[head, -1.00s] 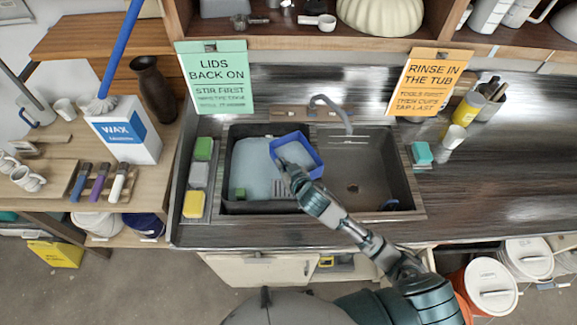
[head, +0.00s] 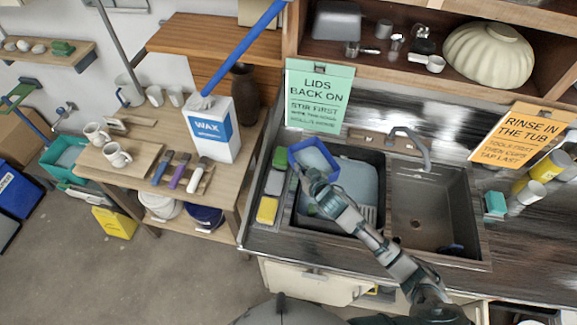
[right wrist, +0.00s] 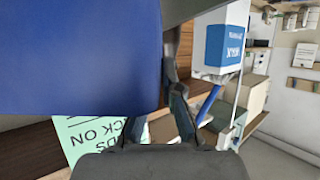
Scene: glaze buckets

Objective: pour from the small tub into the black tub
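The small tub is blue (head: 326,174) and hangs over the far left part of the black tub, its open top facing up toward the head camera. My right gripper (head: 308,181) holds it by its near wall. In the right wrist view the tub's blue wall (right wrist: 80,70) fills the upper left, beside my fingers (right wrist: 174,92). The black tub (head: 322,225) sits in the left basin of the sink, with pale blue-grey contents and a ribbed grey piece inside. The small tub and my arm hide part of it. My left gripper is not in view.
The right basin (head: 425,205) is mostly empty beneath the faucet (head: 412,140). Sponges (head: 267,210) line the sink's left edge. A green sign (head: 318,95) stands behind, close to the small tub. A wax box (head: 212,130) stands on the left bench.

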